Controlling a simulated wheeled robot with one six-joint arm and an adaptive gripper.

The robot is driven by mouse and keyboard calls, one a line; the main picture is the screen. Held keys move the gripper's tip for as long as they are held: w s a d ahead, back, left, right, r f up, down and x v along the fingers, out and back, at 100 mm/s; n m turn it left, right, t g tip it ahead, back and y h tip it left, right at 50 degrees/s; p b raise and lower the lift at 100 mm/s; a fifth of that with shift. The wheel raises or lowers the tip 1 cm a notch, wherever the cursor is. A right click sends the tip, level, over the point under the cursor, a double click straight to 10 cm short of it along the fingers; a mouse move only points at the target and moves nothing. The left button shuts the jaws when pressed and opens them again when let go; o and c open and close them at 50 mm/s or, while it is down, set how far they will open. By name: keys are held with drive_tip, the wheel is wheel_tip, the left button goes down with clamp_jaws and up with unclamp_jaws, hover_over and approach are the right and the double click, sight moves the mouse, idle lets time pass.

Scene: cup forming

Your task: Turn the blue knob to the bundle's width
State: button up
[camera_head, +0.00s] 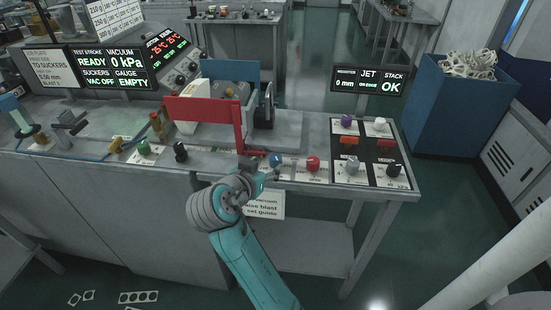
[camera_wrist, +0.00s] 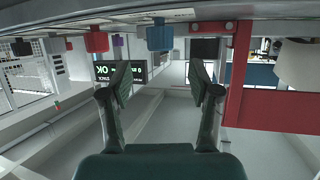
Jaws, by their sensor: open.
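The blue knob (camera_head: 275,160) is on the front strip of the bench, left of the red knob (camera_head: 313,163). My gripper (camera_head: 258,168) is close to the blue knob, on its near left side in the head view. In the wrist view the blue knob (camera_wrist: 159,36) shows above the gap between my open fingers (camera_wrist: 160,76), and nothing is between them. I cannot tell from these views whether a finger touches the knob. I cannot make out the bundle for certain; a white block (camera_head: 191,115) stands behind the red plate (camera_head: 203,111).
A red upright post (camera_head: 238,130) stands just behind my gripper. A display (camera_head: 367,81) reads 0 mm and stack OK. Black (camera_head: 180,151) and green (camera_head: 144,147) knobs sit to the left. A panel with several knobs (camera_head: 369,148) is at the right. A blue bin (camera_head: 462,105) stands beyond.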

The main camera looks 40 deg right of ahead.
sight(274, 160)
drive_tip(key=x, duration=0.8)
drive_tip(key=c, duration=1.2)
